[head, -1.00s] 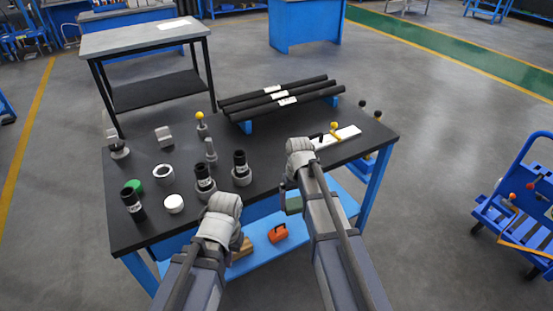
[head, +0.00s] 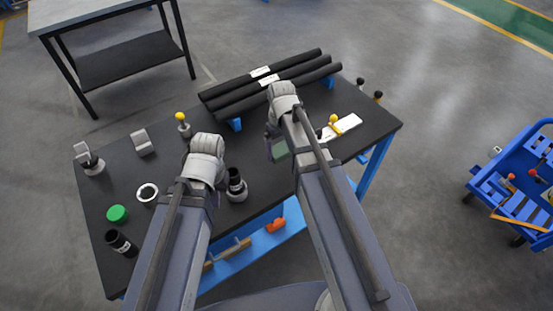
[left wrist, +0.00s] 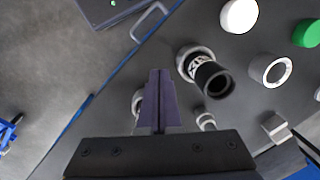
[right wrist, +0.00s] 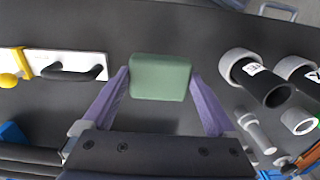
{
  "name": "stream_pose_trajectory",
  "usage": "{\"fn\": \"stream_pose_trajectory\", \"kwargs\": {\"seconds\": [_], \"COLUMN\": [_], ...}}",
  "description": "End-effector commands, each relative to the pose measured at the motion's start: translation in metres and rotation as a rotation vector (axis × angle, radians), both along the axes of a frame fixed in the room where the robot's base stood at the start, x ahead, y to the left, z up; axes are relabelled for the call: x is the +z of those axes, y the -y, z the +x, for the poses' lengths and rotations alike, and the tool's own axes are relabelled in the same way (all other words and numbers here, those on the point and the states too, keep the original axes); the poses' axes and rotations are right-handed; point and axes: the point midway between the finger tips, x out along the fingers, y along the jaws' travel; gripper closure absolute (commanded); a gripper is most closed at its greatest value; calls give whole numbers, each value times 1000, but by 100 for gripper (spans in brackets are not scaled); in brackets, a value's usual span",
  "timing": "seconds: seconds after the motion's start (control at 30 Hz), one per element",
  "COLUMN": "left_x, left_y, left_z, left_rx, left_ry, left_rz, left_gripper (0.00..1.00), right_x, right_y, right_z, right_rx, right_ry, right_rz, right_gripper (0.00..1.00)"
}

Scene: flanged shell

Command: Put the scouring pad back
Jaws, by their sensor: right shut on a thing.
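The green scouring pad (right wrist: 160,77) is between the purple fingers of my right gripper (right wrist: 160,88), in the right wrist view. The gripper is shut on it. In the head view the pad (head: 278,149) shows beside my right wrist, over the dark table (head: 265,195); its gap above the top is hard to judge. My left gripper (left wrist: 157,78) has its fingers together and empty in the left wrist view, above the table near a flanged black cylinder (left wrist: 210,75). In the head view my left wrist hides its fingers.
A white plate (head: 345,125) with yellow and black handles lies right of the pad. Long black bars (head: 265,80) rest along the back. A green disc (head: 117,214), grey ring (head: 147,193) and black cylinder (head: 121,243) stand at left. A blue cart (head: 515,185) is at the right.

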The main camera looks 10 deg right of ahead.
Motion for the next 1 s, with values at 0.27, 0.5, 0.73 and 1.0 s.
{"fn": "stream_pose_trajectory", "kwargs": {"seconds": [0.27, 0.5, 0.73, 1.0], "left_x": [-7, -41, -65, -71], "left_y": [0, 0, 0, 0], "left_z": [0, 0, 0, 0], "left_rx": [0, 0, 0, 0], "left_ry": [0, 0, 0, 0], "left_rz": [0, 0, 0, 0], "left_gripper": [100, 100, 100, 100], "right_x": [-7, -41, -65, -71], "right_y": [0, 0, 0, 0], "right_z": [0, 0, 0, 0], "right_rx": [2, 2, 2, 2], "right_ry": [0, 0, 0, 0], "right_rz": [0, 0, 0, 0], "right_gripper": [59, 59, 59, 59]}}
